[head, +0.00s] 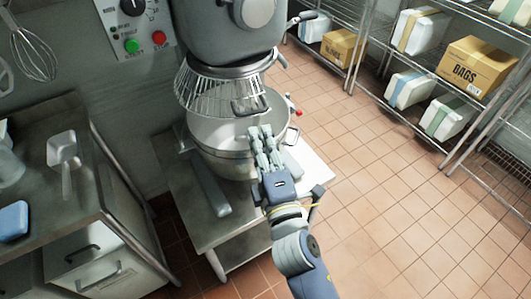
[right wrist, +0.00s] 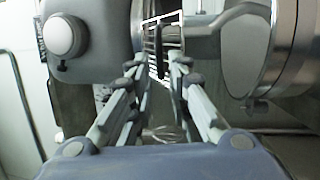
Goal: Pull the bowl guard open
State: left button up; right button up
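The wire bowl guard (head: 205,90) hangs under the mixer head (head: 225,32), above the steel bowl (head: 222,135). Its dark handle (head: 250,107) is at the front right of the guard. My right gripper (head: 260,131) is just below the handle, with its fingers pointing up towards it. I cannot tell whether a finger touches the handle. My left gripper is out of view.
The mixer stands on a low steel table (head: 245,210). A control panel (head: 137,28) with green and red buttons is on the wall. A counter (head: 70,190) with a scoop (head: 63,150) is at left. Shelves with boxes (head: 473,66) are at right. The tiled floor (head: 385,190) is clear.

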jog(key=shift+v, duration=1.85)
